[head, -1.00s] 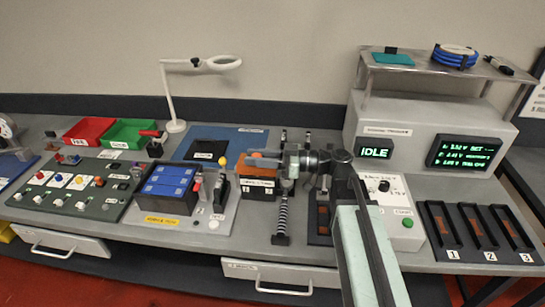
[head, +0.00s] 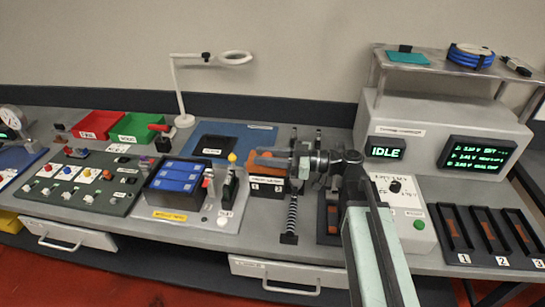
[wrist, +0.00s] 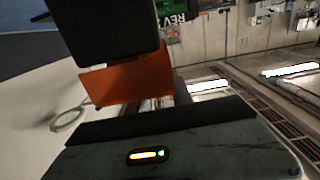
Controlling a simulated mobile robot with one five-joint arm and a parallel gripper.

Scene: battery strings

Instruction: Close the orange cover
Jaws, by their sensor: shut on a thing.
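The orange cover (head: 262,137) shows in the head view at the small dark box (head: 266,187) with number labels, left of my wrist. My gripper (head: 270,160) is in front of it and hides part of it, so its exact angle is hard to tell. In the wrist view the orange cover (wrist: 125,84) is a flat orange plate between my two dark fingers. My gripper (wrist: 138,88) is shut on it, and the upper finger hides part of the plate.
A blue battery block (head: 172,182) on a grey base with small levers stands left of the box. A black spring-like post (head: 291,215) stands close to my arm. The grey tester (head: 425,130) reading IDLE is at the right, with numbered slots (head: 487,235) beside it.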

